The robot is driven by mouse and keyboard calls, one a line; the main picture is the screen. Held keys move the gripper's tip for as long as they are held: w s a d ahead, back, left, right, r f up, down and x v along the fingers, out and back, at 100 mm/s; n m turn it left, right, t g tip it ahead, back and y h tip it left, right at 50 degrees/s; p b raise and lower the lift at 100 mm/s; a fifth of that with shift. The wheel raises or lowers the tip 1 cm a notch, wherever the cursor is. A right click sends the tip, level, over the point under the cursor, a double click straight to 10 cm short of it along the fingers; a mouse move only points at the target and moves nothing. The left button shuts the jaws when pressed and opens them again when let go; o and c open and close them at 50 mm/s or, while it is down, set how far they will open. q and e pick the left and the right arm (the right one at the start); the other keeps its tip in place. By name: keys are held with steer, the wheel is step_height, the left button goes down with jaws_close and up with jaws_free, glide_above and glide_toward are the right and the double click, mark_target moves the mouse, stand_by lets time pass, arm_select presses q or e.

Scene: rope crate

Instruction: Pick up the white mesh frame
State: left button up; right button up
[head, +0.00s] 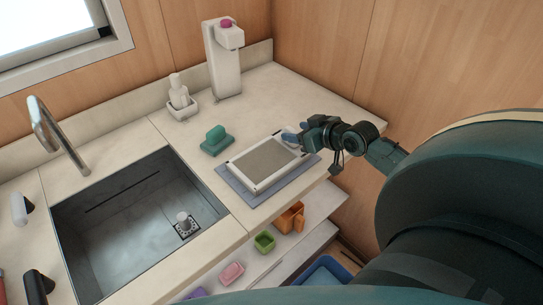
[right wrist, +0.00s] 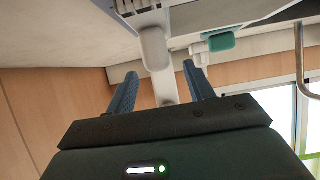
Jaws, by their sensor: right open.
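The white mesh frame (head: 233,168) is a flat white rectangle with a grey-beige mesh panel. It lies on a blue-grey mat (head: 241,196) on the counter, right of the sink. My right gripper (head: 290,137) is at the frame's far right corner, its blue fingers pointing left. In the right wrist view the two fingers (right wrist: 162,78) are apart with nothing clamped between them. A white rounded part, seemingly of the frame (right wrist: 155,48), shows just beyond the fingertips. Whether they touch it I cannot tell. My left gripper is not in view.
A green sponge on a holder (head: 215,140) sits behind the frame. A tall white dispenser (head: 223,65) and a white bottle in a caddy (head: 180,95) stand at the back. The sink (head: 130,220) is left. Small coloured containers, including an orange one (head: 290,217), lie on a lower shelf.

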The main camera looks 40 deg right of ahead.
mark_target(292, 131)
steer(key=x, duration=0.3)
steer(key=shift+w+f, duration=0.1)
steer(key=shift+w, duration=0.1)
jaws_close()
stand_by(0.4)
